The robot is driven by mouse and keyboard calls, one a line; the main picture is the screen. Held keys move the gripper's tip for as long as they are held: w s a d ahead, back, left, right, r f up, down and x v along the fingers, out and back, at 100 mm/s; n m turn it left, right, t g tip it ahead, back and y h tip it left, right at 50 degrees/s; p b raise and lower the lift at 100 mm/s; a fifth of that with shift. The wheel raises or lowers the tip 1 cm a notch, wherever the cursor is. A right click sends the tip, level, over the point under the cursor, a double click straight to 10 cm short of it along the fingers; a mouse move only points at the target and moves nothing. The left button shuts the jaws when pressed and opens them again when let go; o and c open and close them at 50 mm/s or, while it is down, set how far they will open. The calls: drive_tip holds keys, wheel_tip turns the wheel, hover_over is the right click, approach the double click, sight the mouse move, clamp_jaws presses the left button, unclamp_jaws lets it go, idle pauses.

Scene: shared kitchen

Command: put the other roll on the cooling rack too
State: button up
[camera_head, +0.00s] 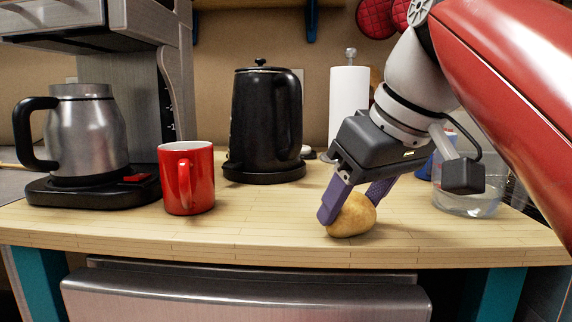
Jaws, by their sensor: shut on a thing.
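A round, light-brown roll (354,216) is at the front of the wooden counter, right of centre. My gripper (352,203) reaches down from the upper right. Its purple fingers are shut on the roll, one on the left side and one behind at the right. The roll is at counter height; I cannot tell whether it rests on the wood or is just clear of it. No cooling rack can be made out in this view, and I see no second roll.
A red mug (186,178) and a coffee maker's steel jug (86,130) stand at left. A black kettle (264,125) and a paper towel roll (348,103) stand behind. A clear container (466,203) is at right. The counter (260,225) is bare between mug and gripper.

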drive_tip(key=w+a+p, duration=0.1)
drive_tip(key=w+a, duration=0.1)
drive_tip(key=w, duration=0.1)
drive_tip(key=w+a+p, duration=0.1)
drive_tip(key=w+a, duration=0.1)
drive_tip(key=w, duration=0.1)
drive_tip(key=w+a+p, duration=0.1)
drive_tip(key=w+a, duration=0.2)
drive_tip(key=w, duration=0.1)
drive_tip(key=shift+w+r+p, duration=0.1)
drive_tip(key=shift+p, duration=0.2)
drive_tip(key=w+a, duration=0.1)
drive_tip(key=w+a+p, duration=0.1)
drive_tip(key=w, duration=0.1)
drive_tip(key=w+a+p, duration=0.1)
drive_tip(key=shift+w+f, duration=0.25)
drive_tip(key=shift+s, duration=0.1)
drive_tip(key=shift+b, duration=0.3)
drive_tip(key=o, duration=1)
drive_tip(key=shift+f, duration=0.1)
